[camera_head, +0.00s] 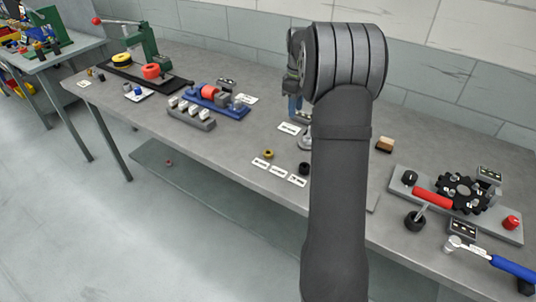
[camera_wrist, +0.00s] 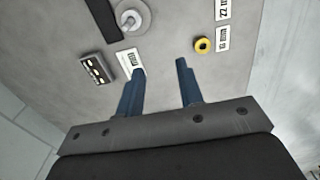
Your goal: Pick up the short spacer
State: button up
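A small yellow ring-shaped spacer (camera_head: 268,153) lies on the grey bench, behind a row of white labels (camera_head: 279,171). It also shows in the wrist view (camera_wrist: 203,45), beside a label marked in mm. A black round piece (camera_head: 305,168) stands to its right in the head view. I cannot tell for certain which is the short spacer. My gripper (camera_wrist: 160,68) is open with nothing between its blue fingers, above the bench. The yellow spacer is beyond the right fingertip in the wrist view. In the head view my arm hides most of the gripper.
A pale round base with a post (camera_wrist: 130,18) and a dark block with light marks (camera_wrist: 98,68) are near the fingers. A blue fixture (camera_head: 215,101) and grey holder (camera_head: 190,115) stand left; a grey fixture with a red handle (camera_head: 433,198) stands right.

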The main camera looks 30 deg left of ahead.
notch_tip(320, 180, up, 2)
send_over(268, 154)
jog(key=w, duration=0.1)
jog(key=f, duration=1.6)
jog(key=shift+s+a+f, duration=0.1)
jog(key=shift+a+f, duration=0.15)
jog(key=shift+f, duration=0.15)
jog(key=shift+c, duration=0.4)
jog(key=c, duration=0.5)
